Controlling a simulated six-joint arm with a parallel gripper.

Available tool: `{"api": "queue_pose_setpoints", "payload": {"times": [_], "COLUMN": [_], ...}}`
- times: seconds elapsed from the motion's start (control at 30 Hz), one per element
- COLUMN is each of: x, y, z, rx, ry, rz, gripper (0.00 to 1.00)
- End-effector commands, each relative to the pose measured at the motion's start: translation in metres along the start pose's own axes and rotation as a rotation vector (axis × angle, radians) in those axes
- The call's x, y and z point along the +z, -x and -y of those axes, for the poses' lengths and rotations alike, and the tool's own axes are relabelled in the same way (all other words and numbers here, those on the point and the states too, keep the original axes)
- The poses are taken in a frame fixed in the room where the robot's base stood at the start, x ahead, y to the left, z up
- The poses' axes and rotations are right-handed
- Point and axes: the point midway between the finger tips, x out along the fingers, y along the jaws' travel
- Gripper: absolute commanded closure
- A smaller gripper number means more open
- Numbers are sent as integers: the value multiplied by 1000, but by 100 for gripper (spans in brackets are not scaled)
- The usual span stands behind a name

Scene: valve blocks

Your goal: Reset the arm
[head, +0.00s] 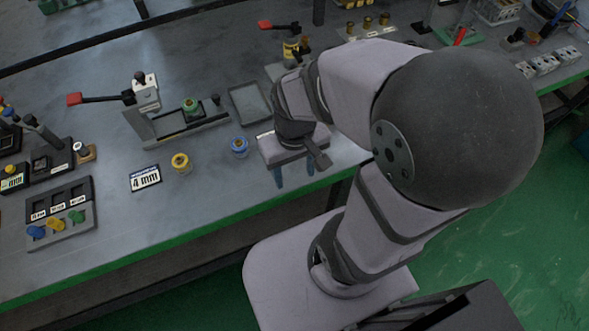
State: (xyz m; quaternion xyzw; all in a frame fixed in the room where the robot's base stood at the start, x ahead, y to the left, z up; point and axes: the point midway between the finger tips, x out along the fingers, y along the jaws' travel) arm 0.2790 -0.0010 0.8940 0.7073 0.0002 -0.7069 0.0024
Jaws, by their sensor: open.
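My gripper (293,180) hangs over the front part of the grey workbench (110,225), close to its green front edge. Its two bluish fingertips point down and stand apart, with nothing seen between them. A blue ring-shaped part (239,147) sits on the bench just left of my gripper, apart from it. My arm reaches in from the right and hides part of the bench behind it.
A yellow part (181,163) and a "4 mm" card (145,178) lie further left. A red-handled fixture (147,100) holds a green part (191,107) behind them. A grey tray (250,103) lies behind my gripper. A labelled rack (60,217) stands at the left.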

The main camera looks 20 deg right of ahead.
Motion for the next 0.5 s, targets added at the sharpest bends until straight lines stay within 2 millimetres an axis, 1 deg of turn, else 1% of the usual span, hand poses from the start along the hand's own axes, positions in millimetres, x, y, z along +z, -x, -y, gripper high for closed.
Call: {"api": "queue_pose_setpoints", "payload": {"times": [0.17,0.27,0.5], "x": [0,0,0], "y": [0,6,38], "z": [0,0,0], "rx": [-1,-1,-2], "ry": [1,1,0], "rz": [0,0,0], "gripper": [48,48,48]}}
